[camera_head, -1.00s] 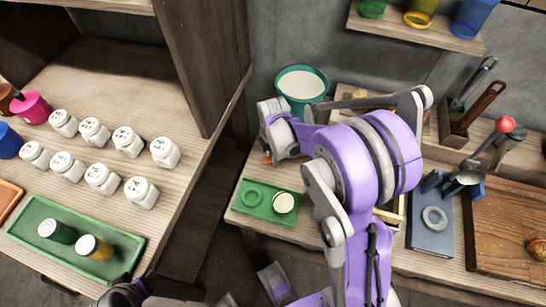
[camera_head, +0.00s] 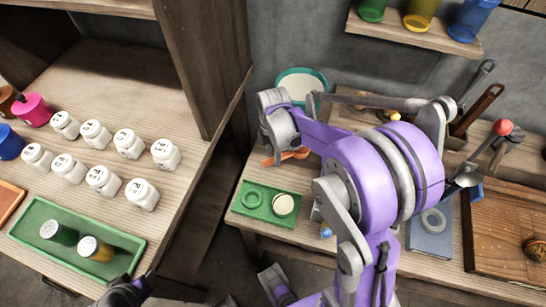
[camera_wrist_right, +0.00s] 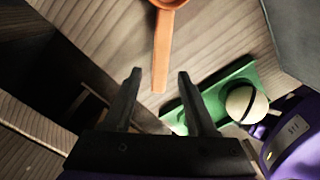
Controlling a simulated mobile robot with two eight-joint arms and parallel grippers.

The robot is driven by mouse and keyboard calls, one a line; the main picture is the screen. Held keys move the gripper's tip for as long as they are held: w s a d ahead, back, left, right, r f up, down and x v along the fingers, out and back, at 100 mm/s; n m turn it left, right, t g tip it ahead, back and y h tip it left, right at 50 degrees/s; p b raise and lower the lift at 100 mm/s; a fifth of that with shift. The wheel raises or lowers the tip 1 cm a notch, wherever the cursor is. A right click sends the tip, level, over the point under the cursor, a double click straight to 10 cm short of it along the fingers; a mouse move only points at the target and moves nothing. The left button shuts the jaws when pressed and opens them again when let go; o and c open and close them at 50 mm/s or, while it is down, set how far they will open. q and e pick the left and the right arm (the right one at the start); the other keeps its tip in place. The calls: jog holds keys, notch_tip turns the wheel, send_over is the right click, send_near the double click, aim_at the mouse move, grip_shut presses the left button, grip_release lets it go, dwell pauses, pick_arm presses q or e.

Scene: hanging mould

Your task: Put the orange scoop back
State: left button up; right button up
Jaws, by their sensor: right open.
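The orange scoop (camera_wrist_right: 163,45) lies on the wooden bench in the right wrist view, its handle pointing toward my gripper and its bowl cut off at the top edge. In the head view only a bit of the orange scoop (camera_head: 290,155) shows beside my right arm. My right gripper (camera_wrist_right: 159,75) is open, with its two dark fingers on either side of the line of the handle and nothing between them. In the head view the right fingers are hidden by my purple arm. My left gripper (camera_head: 125,292) shows only in part at the bottom left; its jaws are unclear.
A green tray (camera_head: 243,201) with a round pale-topped item lies just in front of the scoop. A teal bowl (camera_head: 322,77) of white content stands behind. White jars (camera_head: 130,143) stand on the left shelf. A blue block (camera_head: 430,238) and wooden board (camera_head: 505,225) lie right.

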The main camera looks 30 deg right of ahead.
notch_tip(320, 180, up, 7)
jog(key=s+a+m+t, duration=0.5)
jog(key=s+a+m, duration=0.6)
jog(key=s+m, duration=0.4)
jog(key=shift+r+m+p, duration=0.4)
jog(key=shift+m+p, duration=0.05)
jog(key=shift+m, duration=0.45)
